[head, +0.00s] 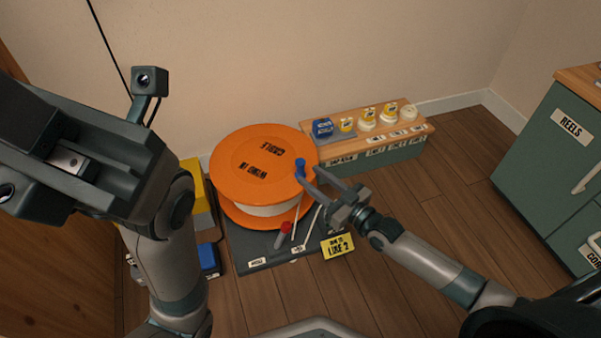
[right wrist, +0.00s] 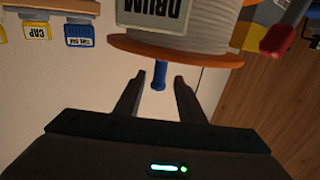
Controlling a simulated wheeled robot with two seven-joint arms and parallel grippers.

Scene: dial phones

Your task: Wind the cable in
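The orange cable drum (head: 252,165) stands on a dark mat against the wall, with white cable wound between its flanges. The drum also shows in the right wrist view (right wrist: 205,20), with its orange flange and a label reading DRUM. A blue crank handle (head: 300,167) sticks up at the drum's right rim. My right gripper (head: 308,172) is open, its fingers pointing at the handle. In the right wrist view the blue handle (right wrist: 159,75) lies between the two spread fingertips, with gaps on both sides. My left arm fills the left side of the head view; its fingertips are not visible.
A low green bench (head: 385,148) with a wooden top, yellow-topped white pieces and a blue block stands right of the drum. A yellow sign (head: 338,246) and a red-tipped tool (head: 284,232) are in front. A green cabinet (head: 553,165) stands far right. Floor between is clear.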

